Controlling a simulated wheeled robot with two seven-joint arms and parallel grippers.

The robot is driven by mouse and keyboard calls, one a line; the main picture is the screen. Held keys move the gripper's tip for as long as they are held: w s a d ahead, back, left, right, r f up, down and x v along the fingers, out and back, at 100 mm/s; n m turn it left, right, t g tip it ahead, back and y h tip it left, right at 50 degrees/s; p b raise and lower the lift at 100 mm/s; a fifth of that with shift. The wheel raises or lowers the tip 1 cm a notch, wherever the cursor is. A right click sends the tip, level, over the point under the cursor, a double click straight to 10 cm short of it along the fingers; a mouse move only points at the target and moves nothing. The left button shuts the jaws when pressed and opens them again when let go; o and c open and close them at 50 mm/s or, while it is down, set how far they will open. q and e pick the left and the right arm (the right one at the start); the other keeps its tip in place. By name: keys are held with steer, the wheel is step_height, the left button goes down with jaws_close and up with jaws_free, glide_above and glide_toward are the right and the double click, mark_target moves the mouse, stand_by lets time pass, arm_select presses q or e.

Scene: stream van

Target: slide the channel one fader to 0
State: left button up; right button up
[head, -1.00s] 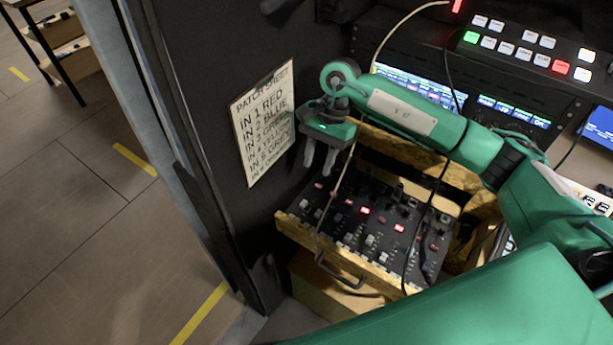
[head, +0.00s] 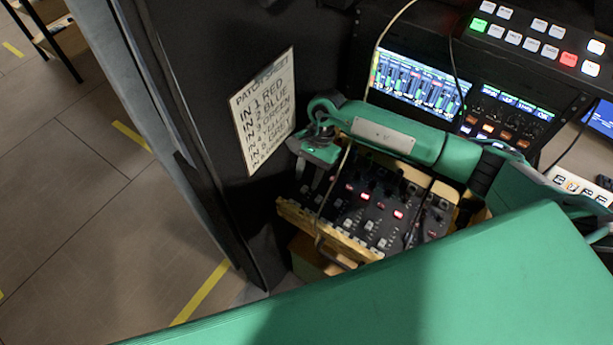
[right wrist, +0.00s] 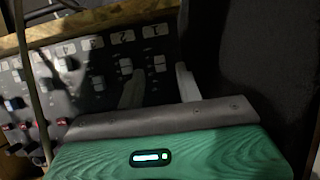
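The mixer (head: 352,226) sits in a wooden case, its panel filled with knobs, lit red buttons and pale faders. My right gripper (head: 311,178) reaches down over the left end of the panel. In the right wrist view the channel tags run from 1 at the right to higher numbers leftward. The channel one fader (right wrist: 159,64) is a pale cap below the 1 tag (right wrist: 155,30). My right gripper's fingers (right wrist: 160,86) are apart, one on each side of that fader's column; contact cannot be told. The fader's scale is too small to read. My left gripper is not in view.
The patch sheet (head: 264,108) hangs on the dark wall left of the mixer. A thin cable (head: 338,180) crosses the mixer. Screens (head: 420,85) and a switcher with lit buttons (head: 535,42) stand behind. Open floor lies at the left.

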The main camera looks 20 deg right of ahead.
mark_target(304, 189)
steer(key=shift+x, duration=1.05)
